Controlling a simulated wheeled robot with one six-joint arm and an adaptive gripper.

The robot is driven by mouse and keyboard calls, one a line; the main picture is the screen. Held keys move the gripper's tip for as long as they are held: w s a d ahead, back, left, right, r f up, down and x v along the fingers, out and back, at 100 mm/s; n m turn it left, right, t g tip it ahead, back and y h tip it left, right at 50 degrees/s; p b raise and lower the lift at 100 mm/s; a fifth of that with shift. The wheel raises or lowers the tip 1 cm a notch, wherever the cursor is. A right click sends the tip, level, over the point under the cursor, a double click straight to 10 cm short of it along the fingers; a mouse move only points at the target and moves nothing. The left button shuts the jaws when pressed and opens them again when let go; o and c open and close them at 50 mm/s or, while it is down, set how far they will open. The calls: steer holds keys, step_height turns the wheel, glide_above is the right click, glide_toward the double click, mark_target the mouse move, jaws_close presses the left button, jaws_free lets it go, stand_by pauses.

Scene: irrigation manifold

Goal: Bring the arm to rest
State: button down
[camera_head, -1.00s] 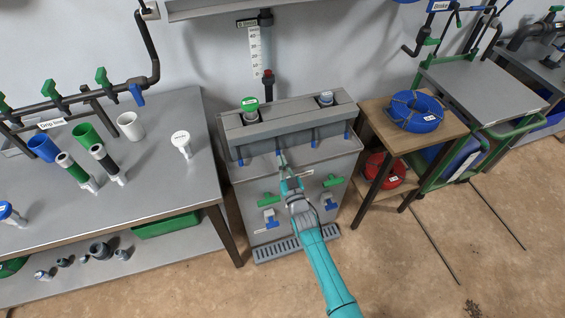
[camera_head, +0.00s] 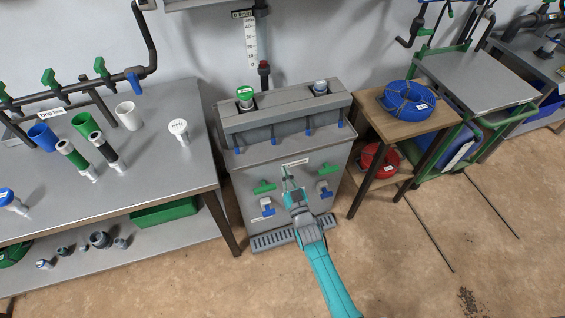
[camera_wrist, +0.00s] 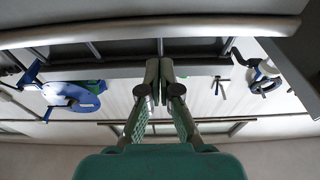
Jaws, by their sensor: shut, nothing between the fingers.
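My gripper (camera_head: 287,173) is in front of the grey manifold cabinet (camera_head: 245,188), at the end of my teal arm. Its fingers (camera_wrist: 160,68) are together in the wrist view, with nothing between them. In the head view the fingertips are just below the white label (camera_head: 295,162) on the cabinet front, between the green-handled valve (camera_head: 264,186) and the blue-handled valve (camera_head: 325,189). I cannot tell how far the fingertips are from the cabinet face.
A grey workbench (camera_head: 150,170) with cups and filter parts stands to the left. A small wooden table (camera_head: 402,122) with a blue hose coil (camera_head: 406,98) and a green cart (camera_head: 480,85) are to the right. The drip grate (camera_head: 270,241) lies below. The floor in front is mostly clear.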

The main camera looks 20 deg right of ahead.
steer(key=shift+s+f, duration=0.55)
steer(key=shift+s, duration=0.35)
steer(key=shift+s+f, duration=0.55)
steer(key=shift+s, duration=0.35)
steer(key=s+r+g, duration=0.1)
steer(key=s+g, duration=0.1)
steer(key=s, duration=2.5)
steer(key=s+r+g, duration=0.3)
steer(key=s+r, duration=1.4)
steer(key=s, duration=0.1)
steer(key=shift+s+a+r, duration=0.25)
steer(key=shift+s, duration=0.15)
